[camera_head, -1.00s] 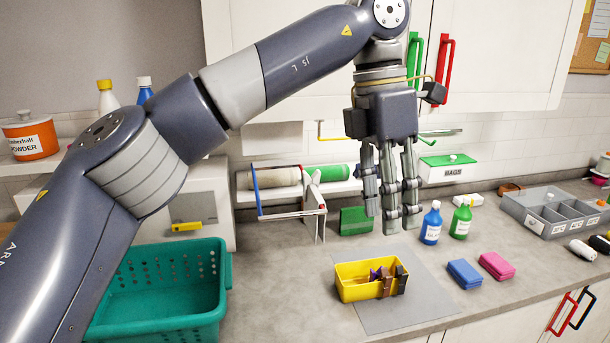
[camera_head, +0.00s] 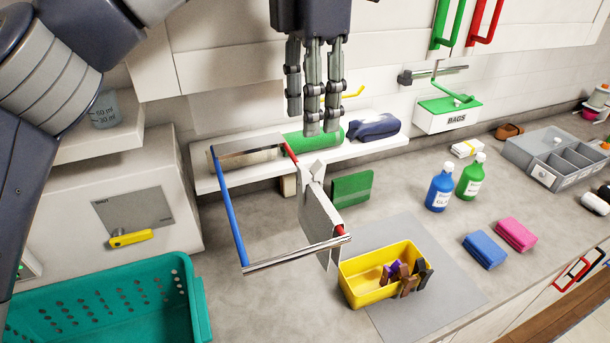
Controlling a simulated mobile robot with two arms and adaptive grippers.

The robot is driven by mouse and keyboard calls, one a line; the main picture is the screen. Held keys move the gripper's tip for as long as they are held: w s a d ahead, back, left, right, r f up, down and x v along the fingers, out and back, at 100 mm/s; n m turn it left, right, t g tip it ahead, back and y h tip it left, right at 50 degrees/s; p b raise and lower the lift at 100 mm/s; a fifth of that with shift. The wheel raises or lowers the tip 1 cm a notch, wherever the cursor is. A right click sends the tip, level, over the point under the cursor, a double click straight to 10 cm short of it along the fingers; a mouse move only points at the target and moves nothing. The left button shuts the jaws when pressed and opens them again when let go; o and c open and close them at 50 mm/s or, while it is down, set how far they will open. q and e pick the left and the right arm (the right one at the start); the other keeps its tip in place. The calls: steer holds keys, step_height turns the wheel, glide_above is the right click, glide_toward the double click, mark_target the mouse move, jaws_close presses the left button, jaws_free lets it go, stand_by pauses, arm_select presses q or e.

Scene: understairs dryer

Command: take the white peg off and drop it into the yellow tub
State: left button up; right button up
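My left gripper (camera_head: 314,128) points down at the top centre, its fingers spread apart with nothing between them. It appears above the airer (camera_head: 296,259), a rack with a blue arm, a red arm and a chrome front bar. A pale grey-white cloth (camera_head: 318,215) hangs on the airer. A small whitish shape, perhaps the white peg (camera_head: 312,174), shows at the cloth's top below the fingers; I cannot tell for sure. The yellow tub (camera_head: 362,291) stands on the grey mat to the right, with several purple, brown and dark pegs at its right end. My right gripper is out of view.
A teal basket (camera_head: 110,303) stands at the lower left. A shelf (camera_head: 384,142) with a green roll (camera_head: 313,139) is behind the airer. Blue (camera_head: 440,187) and green (camera_head: 470,178) bottles stand right of the tub.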

mark_target(313, 163)
arm_select(q)
step_height(313, 163, down, 3)
steer(key=shift+s+r, duration=0.1)
steer(key=shift+r, duration=0.1)
steer(key=shift+f, duration=0.3)
steer(key=f+p, duration=0.2)
steer(key=shift+w+d+f, duration=0.1)
steer(key=shift+w+f, duration=0.1)
steer(key=shift+f, duration=0.2)
step_height(313, 163, down, 2)
steer(key=shift+f+p, duration=0.1)
steer(key=shift+p, duration=0.4)
steer(key=shift+f, duration=0.2)
steer(key=c, duration=0.8)
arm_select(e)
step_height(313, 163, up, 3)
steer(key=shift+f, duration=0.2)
